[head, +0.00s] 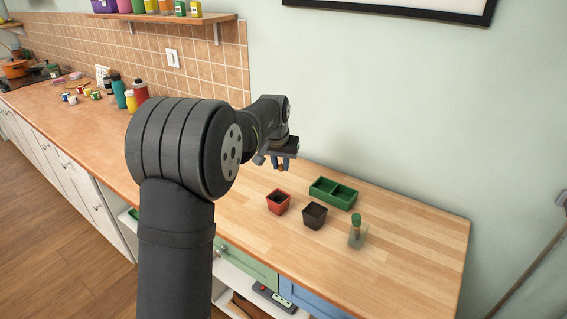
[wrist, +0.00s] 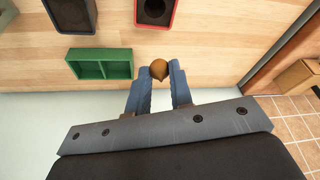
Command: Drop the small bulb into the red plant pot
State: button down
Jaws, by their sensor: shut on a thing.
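The small brown bulb (wrist: 159,70) is between the blue fingertips of my gripper (wrist: 160,73) in the wrist view. The gripper is shut on it. In the head view my gripper (head: 282,163) is above the wooden counter, with the bulb just showing under the fingers. The red plant pot (head: 278,209) stands upright on the counter, lower in the head picture than my gripper. In the wrist view the red pot (wrist: 155,28) is at the top edge, ahead of the fingertips and partly cut off. It looks dark inside.
A dark pot (head: 314,219) stands right of the red pot. A green two-part tray (head: 334,194) lies behind them, and a green-topped bottle (head: 357,232) stands to the right. The counter's right end (head: 430,235) is clear. A wall backs the counter.

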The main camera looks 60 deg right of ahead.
jog(key=shift+f, duration=2.15)
jog(key=c, duration=1.2)
grip_release()
jog(key=v, duration=1.7)
jog(key=shift+a+r, duration=0.15)
jog(key=shift+r, duration=0.1)
jog(key=shift+f, duration=0.1)
